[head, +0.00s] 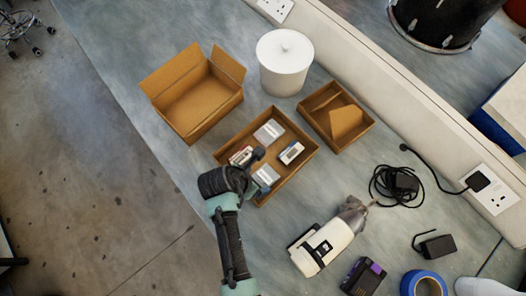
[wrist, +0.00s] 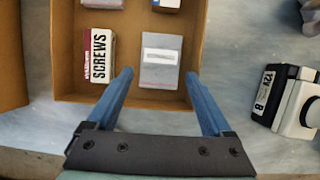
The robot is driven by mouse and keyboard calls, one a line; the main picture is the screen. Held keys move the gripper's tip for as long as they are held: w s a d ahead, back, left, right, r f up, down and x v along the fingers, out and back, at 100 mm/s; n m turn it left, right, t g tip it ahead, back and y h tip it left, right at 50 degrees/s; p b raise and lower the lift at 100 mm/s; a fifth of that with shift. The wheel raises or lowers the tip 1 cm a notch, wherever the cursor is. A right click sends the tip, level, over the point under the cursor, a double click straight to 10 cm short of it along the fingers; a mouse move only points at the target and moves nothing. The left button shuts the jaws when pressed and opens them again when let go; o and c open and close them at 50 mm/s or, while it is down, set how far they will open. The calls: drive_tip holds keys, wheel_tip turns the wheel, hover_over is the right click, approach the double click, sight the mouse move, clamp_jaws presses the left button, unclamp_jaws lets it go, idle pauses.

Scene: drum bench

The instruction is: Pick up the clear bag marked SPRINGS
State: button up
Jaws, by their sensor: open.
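My gripper (wrist: 159,74) is open, its two blue fingers pointing into a shallow cardboard tray (wrist: 70,98). A flat grey, clear-looking bag with a white label (wrist: 160,62) lies in the tray between the fingertips; nothing is gripped. Its label is too blurred to read, so I cannot tell whether it says SPRINGS. In the head view this bag (head: 266,176) lies at the tray's near end, beside my gripper (head: 256,157). A second grey bag (head: 269,132) lies at the tray's far end; its marking is also unreadable.
A box marked SCREWS (wrist: 98,56) lies just left of the left finger. A white and blue box (head: 291,152) is also in the tray. An open carton (head: 197,100), a white lidded pot (head: 284,68), a smaller tray (head: 322,107) and a cordless tool (head: 322,247) stand around.

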sight(262, 179)
drive_tip(key=shift+x, duration=2.15)
drive_tip(key=shift+d, duration=0.1)
drive_tip(key=shift+c, duration=0.3)
drive_tip(key=shift+r, duration=0.1)
drive_tip(key=c, duration=1)
